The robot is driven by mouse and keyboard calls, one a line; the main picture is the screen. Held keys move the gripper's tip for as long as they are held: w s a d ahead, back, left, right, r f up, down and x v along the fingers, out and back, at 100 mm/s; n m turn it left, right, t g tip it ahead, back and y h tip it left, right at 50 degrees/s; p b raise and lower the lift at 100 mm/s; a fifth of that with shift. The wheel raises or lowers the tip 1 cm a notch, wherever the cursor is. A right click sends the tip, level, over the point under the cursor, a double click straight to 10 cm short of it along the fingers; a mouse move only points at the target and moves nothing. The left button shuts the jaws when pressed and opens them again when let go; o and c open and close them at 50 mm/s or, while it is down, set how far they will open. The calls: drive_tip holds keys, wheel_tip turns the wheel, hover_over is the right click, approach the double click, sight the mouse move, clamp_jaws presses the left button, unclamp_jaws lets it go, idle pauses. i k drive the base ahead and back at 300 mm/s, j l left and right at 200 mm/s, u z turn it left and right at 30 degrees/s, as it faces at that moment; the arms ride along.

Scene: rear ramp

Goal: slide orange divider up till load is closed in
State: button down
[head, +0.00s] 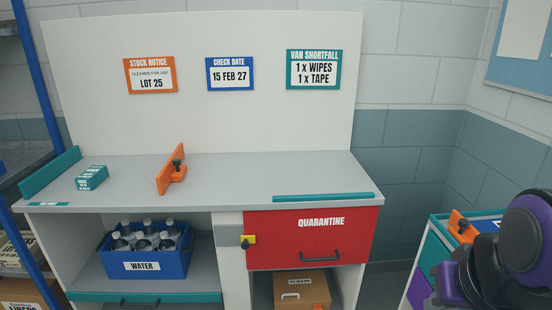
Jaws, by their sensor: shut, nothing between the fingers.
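The orange divider (170,172) stands upright on the grey worktop (235,178), left of its middle, with a dark knob on its right side. A small teal pack (92,178) with a white label, which looks like the load, lies on the worktop left of it. A teal end stop (50,173) stands at the worktop's left end. The pack is close to the end stop, and a wide bare gap separates it from the divider. Purple and black links of my arm fill the lower right corner. My gripper's fingers do not show.
A low teal strip (323,197) runs along the worktop's front right. Below are a blue crate (144,264) of bottles, a red quarantine drawer (312,238) and a brown box (302,289). A drawer unit (431,265) at right carries an orange and black item (461,226).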

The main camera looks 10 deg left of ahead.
sight(172, 171)
drive_tip(key=u, duration=1.4)
drive_tip(key=i+u, duration=0.1)
drive_tip(key=i, duration=0.5)
